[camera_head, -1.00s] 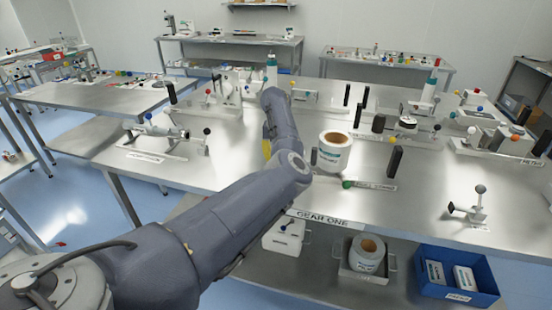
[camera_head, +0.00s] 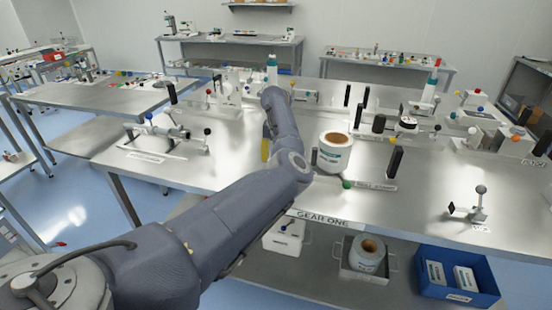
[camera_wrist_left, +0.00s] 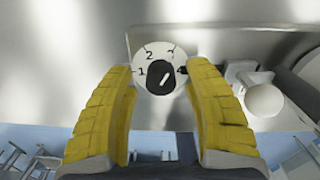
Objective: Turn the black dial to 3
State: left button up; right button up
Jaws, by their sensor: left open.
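In the left wrist view, the black dial (camera_wrist_left: 160,77) sits on a round white plate (camera_wrist_left: 146,56) marked with numbers. I can read 1, 2 and 4; the mark between 2 and 4 is too small to read surely. A short white line on the dial slants up and to the right. My left gripper (camera_wrist_left: 165,84) is open, its yellow fingers on either side of the dial. I cannot tell whether they touch it. In the head view, one yellow finger (camera_head: 266,149) shows beside my arm, and I cannot make out the dial there.
A white knob (camera_wrist_left: 265,100) stands right of the dial in the left wrist view. In the head view, a labelled roll (camera_head: 334,158) and a black upright block (camera_head: 395,162) stand right of my arm on the steel table (camera_head: 400,205). A blue bin (camera_head: 455,290) sits below.

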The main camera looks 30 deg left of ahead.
pick_arm(q)
notch_tip(320, 180, up, 12)
jog(key=shift+f, duration=0.15)
dwell(0.4)
jog(key=shift+a+f, duration=0.1)
